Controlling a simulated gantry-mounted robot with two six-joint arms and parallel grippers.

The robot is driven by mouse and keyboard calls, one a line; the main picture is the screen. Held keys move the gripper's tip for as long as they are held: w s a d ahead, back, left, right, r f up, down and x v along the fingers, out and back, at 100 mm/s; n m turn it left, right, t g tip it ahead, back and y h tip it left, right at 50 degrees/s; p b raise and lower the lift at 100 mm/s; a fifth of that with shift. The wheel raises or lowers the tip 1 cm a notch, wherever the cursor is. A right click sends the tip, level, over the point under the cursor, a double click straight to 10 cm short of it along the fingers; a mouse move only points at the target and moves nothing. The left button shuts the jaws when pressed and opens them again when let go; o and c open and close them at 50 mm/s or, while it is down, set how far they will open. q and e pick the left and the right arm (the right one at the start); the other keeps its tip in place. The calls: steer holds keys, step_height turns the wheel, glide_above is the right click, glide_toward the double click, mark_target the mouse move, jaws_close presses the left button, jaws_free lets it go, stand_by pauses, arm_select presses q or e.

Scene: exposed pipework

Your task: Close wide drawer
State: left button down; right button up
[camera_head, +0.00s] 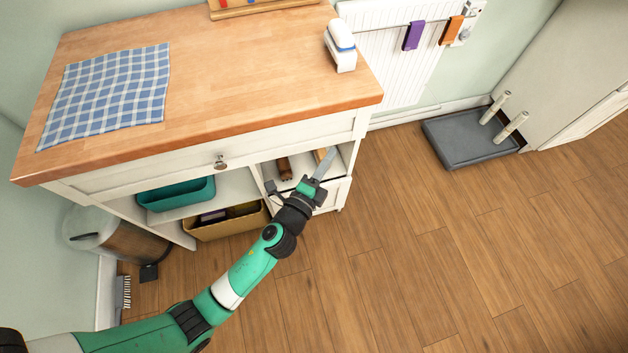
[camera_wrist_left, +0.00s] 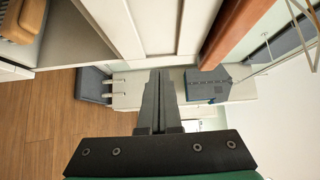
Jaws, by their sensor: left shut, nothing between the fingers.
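The wide drawer (camera_head: 190,172) is the white front with a round metal knob (camera_head: 220,161), just under the wooden worktop (camera_head: 230,75). Its front lies close beneath the worktop edge and no open drawer interior shows; a small gap cannot be ruled out. My left gripper (camera_head: 326,162) is at the right end of the cabinet, below the drawer front and in front of the small compartments. Its fingers are shut and empty, pressed together in the left wrist view (camera_wrist_left: 158,105). White cabinet panels (camera_wrist_left: 150,22) show beyond them. My right gripper is not in view.
A teal bin (camera_head: 177,194) and a yellowish box (camera_head: 228,221) are on shelves below. A round metal bin (camera_head: 115,237) stands left.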

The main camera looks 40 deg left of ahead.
arm_select(q)
steer(key=s+d, duration=0.1)
steer(key=s, duration=0.7)
steer(key=shift+s, duration=0.15)
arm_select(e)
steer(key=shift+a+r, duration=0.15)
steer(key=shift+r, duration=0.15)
arm_select(q)
steer(key=shift+r, duration=0.25)
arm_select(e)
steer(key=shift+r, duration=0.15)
